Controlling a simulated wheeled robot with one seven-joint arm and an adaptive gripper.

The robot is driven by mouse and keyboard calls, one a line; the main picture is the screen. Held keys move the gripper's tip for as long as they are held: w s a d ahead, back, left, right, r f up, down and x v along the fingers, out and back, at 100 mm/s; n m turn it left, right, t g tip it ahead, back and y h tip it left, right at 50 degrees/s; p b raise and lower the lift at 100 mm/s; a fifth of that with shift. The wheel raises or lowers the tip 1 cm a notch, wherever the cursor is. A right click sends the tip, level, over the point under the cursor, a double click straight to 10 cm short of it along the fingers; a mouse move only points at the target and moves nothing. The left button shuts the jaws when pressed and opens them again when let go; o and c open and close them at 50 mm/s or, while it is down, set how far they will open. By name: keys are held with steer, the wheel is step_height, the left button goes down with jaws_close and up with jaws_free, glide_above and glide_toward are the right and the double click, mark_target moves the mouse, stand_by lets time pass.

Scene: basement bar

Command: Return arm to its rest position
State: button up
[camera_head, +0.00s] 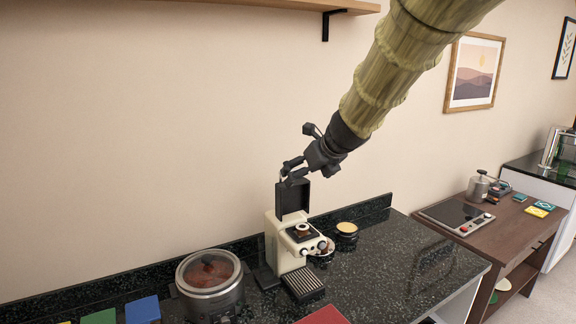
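My arm (390,75) reaches in from the upper right, its textured yellow-green links angled down to the left. My gripper (287,172), dark and small in the picture, is at its end, just above a cream coffee machine (285,250). The machine's black lid (294,199) stands raised right under the fingers. I cannot tell whether the fingers touch the lid, or whether they are open or shut. No object shows clearly between them.
The machine stands on a dark speckled counter (385,262). Left of it is a round metal pot (210,284) with reddish contents. A jar (347,231) stands behind right. A shelf (290,4) hangs above. A wooden table (494,232) holds a hot plate (457,215). The counter's right part is clear.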

steer(key=s+d+f+n+g+h, duration=0.1)
steer(key=s+d+f+n, duration=0.35)
steer(key=f, duration=0.75)
steer(key=s+d+f+n+g+h, duration=0.25)
steer(key=s+d+f, duration=0.2)
steer(key=f, duration=0.85)
steer(key=s+d+f+n+g+h, duration=0.1)
steer(key=s+d+f+n, duration=0.35)
steer(key=f, duration=0.75)
steer(key=s+d+f+n+g+h, duration=0.15)
steer(key=s+f+n, duration=0.25)
steer(key=s+f, duration=0.4)
steer(key=s+d+f+n, duration=0.3)
steer(key=s+f, duration=0.4)
steer(key=s+f+n+g+y, duration=0.1)
steer(key=s+f+n, duration=0.4)
steer(key=s, duration=0.7)
steer(key=s+f+n+g+y, duration=0.1)
steer(key=s+f+n, duration=0.4)
steer(key=s, duration=0.7)
step_height(320, 180, down, 12)
steer(key=n+b, duration=0.1)
steer(key=b, duration=1.2)
steer(key=shift+s+a, duration=0.2)
steer(key=shift+s, duration=0.2)
